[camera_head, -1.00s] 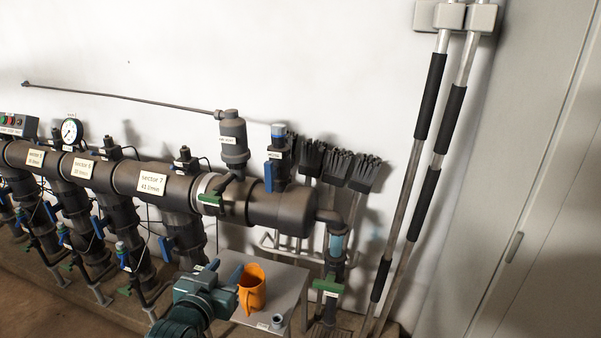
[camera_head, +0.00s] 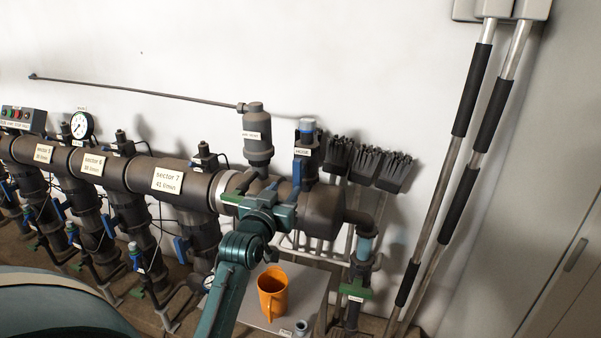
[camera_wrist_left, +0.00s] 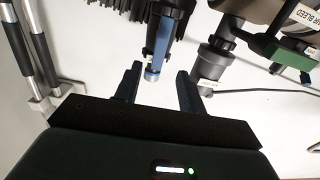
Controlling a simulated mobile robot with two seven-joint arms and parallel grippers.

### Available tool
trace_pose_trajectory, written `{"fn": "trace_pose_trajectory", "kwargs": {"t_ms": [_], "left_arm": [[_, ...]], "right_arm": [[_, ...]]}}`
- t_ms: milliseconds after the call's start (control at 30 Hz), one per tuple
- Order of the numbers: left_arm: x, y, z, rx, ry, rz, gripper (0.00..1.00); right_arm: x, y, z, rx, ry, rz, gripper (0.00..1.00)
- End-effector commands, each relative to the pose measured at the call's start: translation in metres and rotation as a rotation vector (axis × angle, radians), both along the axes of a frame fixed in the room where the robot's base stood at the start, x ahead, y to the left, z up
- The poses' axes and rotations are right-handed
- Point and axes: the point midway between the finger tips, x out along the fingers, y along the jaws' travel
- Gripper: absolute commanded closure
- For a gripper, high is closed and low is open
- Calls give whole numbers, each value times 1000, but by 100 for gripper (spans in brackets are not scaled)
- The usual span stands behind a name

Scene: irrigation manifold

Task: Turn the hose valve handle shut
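The hose valve (camera_head: 307,150) stands upright on top of the manifold's right end, with a blue cap and a label. Its blue handle (camera_head: 297,172) hangs along the valve's front, and its lower part is hidden behind my left gripper. My left gripper (camera_head: 284,204) is in front of the manifold, just below and in front of the handle. In the left wrist view the gripper (camera_wrist_left: 158,88) is open and empty. A dark and blue valve part (camera_wrist_left: 160,42), likely the hose valve, shows beyond the gap between the fingers. Contact cannot be told. My right gripper is not in view.
The air vent (camera_head: 257,140) stands left of the valve. A green handle (camera_head: 355,291) is on the lower right pipe. An orange jug (camera_head: 272,293) stands on a small grey table (camera_head: 305,285) below. Brushes (camera_head: 366,166) hang behind, and long poles (camera_head: 450,170) stand to the right.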

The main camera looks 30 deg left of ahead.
Motion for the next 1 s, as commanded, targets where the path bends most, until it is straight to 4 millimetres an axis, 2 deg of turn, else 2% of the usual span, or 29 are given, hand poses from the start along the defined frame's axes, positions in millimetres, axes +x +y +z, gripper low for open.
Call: {"fn": "trace_pose_trajectory", "kwargs": {"t_ms": [200,500,700,967,1000], "left_arm": [[47,11,2,-1,-2,-1,60],[89,21,0,0,0,-1,60],[99,24,0,1,1,0,60],[99,24,0,1,0,-1,60],[99,24,0,1,0,-1,62]], "right_arm": [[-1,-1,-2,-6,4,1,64],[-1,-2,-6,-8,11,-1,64],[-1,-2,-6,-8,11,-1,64],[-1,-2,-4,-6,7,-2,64],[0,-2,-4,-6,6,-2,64]]}}
